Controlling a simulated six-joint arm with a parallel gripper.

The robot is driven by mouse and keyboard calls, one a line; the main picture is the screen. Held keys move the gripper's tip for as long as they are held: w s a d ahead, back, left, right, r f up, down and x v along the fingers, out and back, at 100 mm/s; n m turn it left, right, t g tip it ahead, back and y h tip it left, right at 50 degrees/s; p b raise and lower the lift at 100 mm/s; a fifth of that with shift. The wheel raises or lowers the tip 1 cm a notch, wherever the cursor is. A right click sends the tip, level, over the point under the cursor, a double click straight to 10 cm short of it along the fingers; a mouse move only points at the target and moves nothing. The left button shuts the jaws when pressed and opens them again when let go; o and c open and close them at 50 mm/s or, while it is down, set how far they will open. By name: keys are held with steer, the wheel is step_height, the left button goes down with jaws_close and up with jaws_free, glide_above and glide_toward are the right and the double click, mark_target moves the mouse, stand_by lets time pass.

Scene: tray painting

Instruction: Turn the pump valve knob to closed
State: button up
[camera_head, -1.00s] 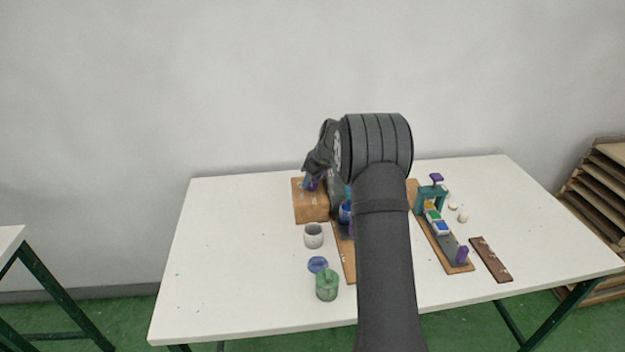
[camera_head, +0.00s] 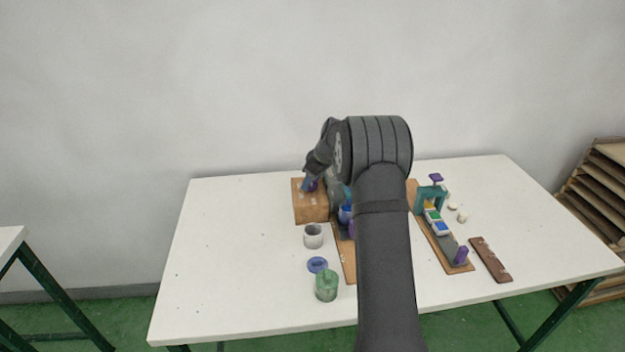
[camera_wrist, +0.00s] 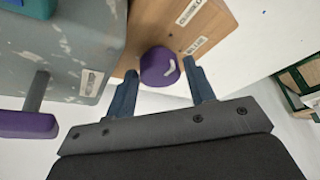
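The purple knob (camera_wrist: 160,68) with a white mark sits on a wooden block, near a pale label, in the wrist view. The wooden block (camera_head: 309,208) stands at the back of the table in the head view. My gripper (camera_wrist: 159,65) is open, with one finger on each side of the knob. The gaps are small, and I cannot tell whether either finger touches it. In the head view my gripper (camera_head: 311,184) is at the top of the block, and my arm hides part of the scene.
A paint-flecked grey box (camera_wrist: 62,42) with a purple handle (camera_wrist: 27,124) stands close left of my fingers. A white cup (camera_head: 313,236), blue ring (camera_head: 317,265) and green pot (camera_head: 326,286) stand in front. The table's left part is clear.

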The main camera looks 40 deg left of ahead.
steer(key=shift+r, duration=0.1)
steer(key=v, duration=1.7)
steer(key=x, duration=1.7)
